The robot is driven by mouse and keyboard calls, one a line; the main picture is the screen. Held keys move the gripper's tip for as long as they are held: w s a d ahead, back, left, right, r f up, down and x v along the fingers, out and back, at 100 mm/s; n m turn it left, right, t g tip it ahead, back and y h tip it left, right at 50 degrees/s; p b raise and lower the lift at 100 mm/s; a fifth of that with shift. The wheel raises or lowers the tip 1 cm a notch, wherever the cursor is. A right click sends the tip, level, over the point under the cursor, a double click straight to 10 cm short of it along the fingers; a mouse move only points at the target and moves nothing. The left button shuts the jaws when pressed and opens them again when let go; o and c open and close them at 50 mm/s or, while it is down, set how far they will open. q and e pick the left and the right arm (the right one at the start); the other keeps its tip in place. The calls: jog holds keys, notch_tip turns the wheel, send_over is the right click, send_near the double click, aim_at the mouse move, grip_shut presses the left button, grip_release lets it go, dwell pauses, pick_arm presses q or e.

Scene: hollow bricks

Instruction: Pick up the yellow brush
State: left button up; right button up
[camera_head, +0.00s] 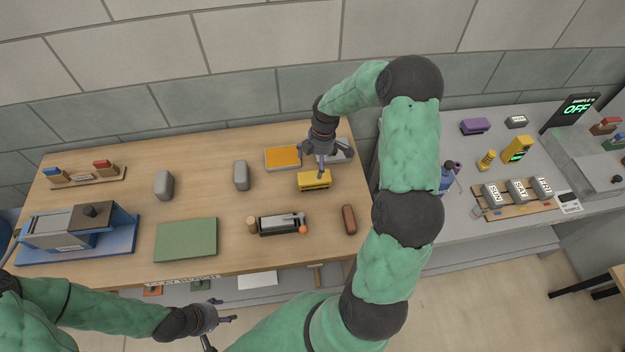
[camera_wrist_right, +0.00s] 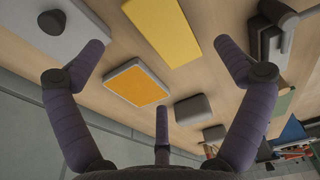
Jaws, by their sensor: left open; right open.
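The yellow brush (camera_head: 314,181), a yellow block-like thing, lies on the wooden table at the right of its middle. In the right wrist view the yellow brush (camera_wrist_right: 165,30) shows as a plain yellow top face, cut off by the upper edge. My right gripper (camera_head: 321,168) is open, points down and hovers above and just behind the brush. In the wrist view its spread fingers (camera_wrist_right: 160,50) are empty, and no contact with the brush shows. My left gripper (camera_head: 222,331) is open and empty, low in front of the table's front edge, away from the brush.
An orange pad (camera_head: 283,158) lies close behind the brush. Grey blocks (camera_head: 241,176) stand to its left, a grey stapler-like device (camera_head: 282,224) in front and a brown block (camera_head: 349,220) at front right. A green mat (camera_head: 186,240) lies at front left.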

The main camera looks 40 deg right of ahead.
aim_at(314, 174)
jog(key=f, duration=0.2)
jog(key=shift+w+a+f, duration=0.1)
jog(key=shift+w+f, duration=0.2)
jog(key=shift+f, duration=0.05)
jog(key=shift+s+a+f, duration=0.1)
jog(key=shift+s+f, duration=0.05)
jog(key=shift+f, duration=0.25)
jog(key=f, duration=0.4)
jog(key=shift+a+f, duration=0.2)
jog(key=c, duration=1.3)
